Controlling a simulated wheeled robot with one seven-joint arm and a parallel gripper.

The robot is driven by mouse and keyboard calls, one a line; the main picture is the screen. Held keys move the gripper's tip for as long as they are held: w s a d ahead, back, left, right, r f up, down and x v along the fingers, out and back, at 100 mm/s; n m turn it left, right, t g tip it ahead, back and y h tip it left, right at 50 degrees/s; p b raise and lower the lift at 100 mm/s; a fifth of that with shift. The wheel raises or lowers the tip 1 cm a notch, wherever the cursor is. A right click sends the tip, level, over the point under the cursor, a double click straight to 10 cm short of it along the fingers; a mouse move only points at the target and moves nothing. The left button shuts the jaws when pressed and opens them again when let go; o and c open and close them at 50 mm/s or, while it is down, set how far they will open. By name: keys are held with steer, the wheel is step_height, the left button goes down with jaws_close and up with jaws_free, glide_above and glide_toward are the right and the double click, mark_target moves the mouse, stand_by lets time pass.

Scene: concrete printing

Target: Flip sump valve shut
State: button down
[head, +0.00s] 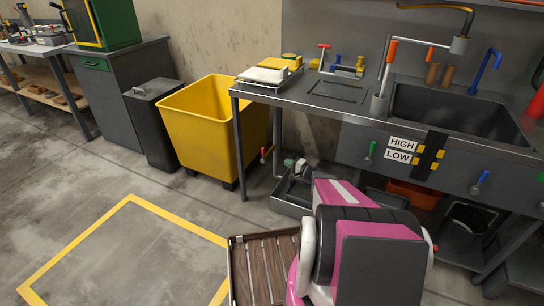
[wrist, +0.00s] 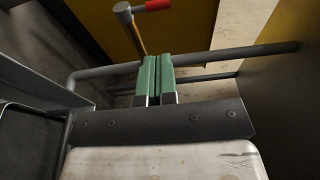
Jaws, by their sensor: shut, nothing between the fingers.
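A small red-handled valve (head: 264,155) sits low beside the yellow bin, left of the bench's underside; no label names it as the sump valve. In the wrist view its red handle (wrist: 158,5) points right from a grey hub (wrist: 122,8), on a thin brass-coloured stem, near the top edge. My gripper (head: 294,162) is low under the bench, right of the valve. In the wrist view its green fingers (wrist: 156,72) are shut together and empty, below the red handle and apart from it in the picture.
A grey metal tray (head: 288,205) lies on the floor under the bench. The yellow bin (head: 205,115) stands left of the bench leg (head: 240,150). Grey pipe rails (wrist: 235,58) cross close to my fingers. Floor (head: 120,245) at left is clear.

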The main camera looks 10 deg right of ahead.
mark_target(263, 151)
steer(key=x, duration=1.4)
steer(key=shift+w+a+r+n+g+h, duration=0.15)
steer(key=shift+w+a+r+g+h, duration=0.15)
steer(key=shift+a+g+h, duration=0.25)
steer(key=shift+w+a+r+n+g+h, duration=0.15)
steer(key=shift+w+a+g+h, duration=0.2)
steer(key=shift+g+h, duration=0.3)
steer(key=a+g+h, duration=0.1)
steer(key=w+a+g+h, duration=0.1)
steer(key=shift+w+h, duration=0.2)
steer(key=shift+h, duration=0.2)
steer(key=w+a+f+n+g+h, duration=0.1)
steer(key=w+a+f+g+h, duration=0.2)
steer(key=a+f+g+h, duration=0.1)
steer(key=shift+f+g+h, duration=0.2)
steer(key=shift+g+h, duration=0.5)
steer(key=shift+h, duration=0.4)
steer(key=shift+a+f, duration=0.2)
steer(key=shift+f, duration=0.05)
